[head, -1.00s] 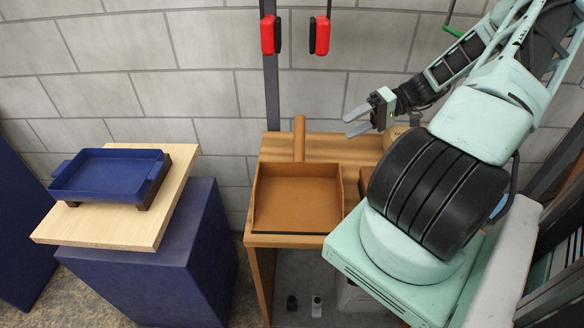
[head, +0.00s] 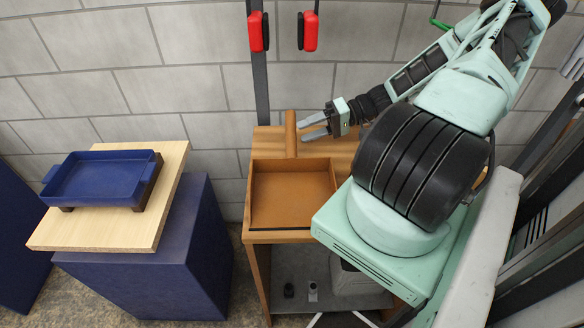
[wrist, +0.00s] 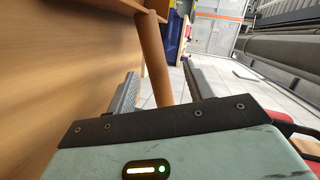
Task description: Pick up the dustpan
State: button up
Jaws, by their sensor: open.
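The brown dustpan (head: 292,198) lies on the wooden table, its open pan towards the front and its round handle (head: 291,134) pointing back to the wall. My gripper (head: 308,132) is open and empty at the right of the handle, with its fingertips pointing left at it. In the wrist view the handle (wrist: 153,60) stands between the two fingers of my gripper (wrist: 162,84), beyond or between their tips; I cannot tell how far in it is. No contact shows.
The wooden table (head: 248,206) has a lower shelf with small objects. A blue tray (head: 100,178) rests on a pale board (head: 160,215) on a blue block (head: 190,265) at the left. Red-handled objects (head: 256,32) hang on the back wall.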

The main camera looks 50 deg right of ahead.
aim_at(295, 133)
jog(key=p+x, duration=0.2)
jog(key=x, duration=0.2)
jog(key=shift+w+d+f, duration=0.1)
jog(key=shift+w, duration=0.15)
jog(key=shift+w+a+f, duration=0.3)
jog(key=shift+a, duration=0.15)
grip_shut()
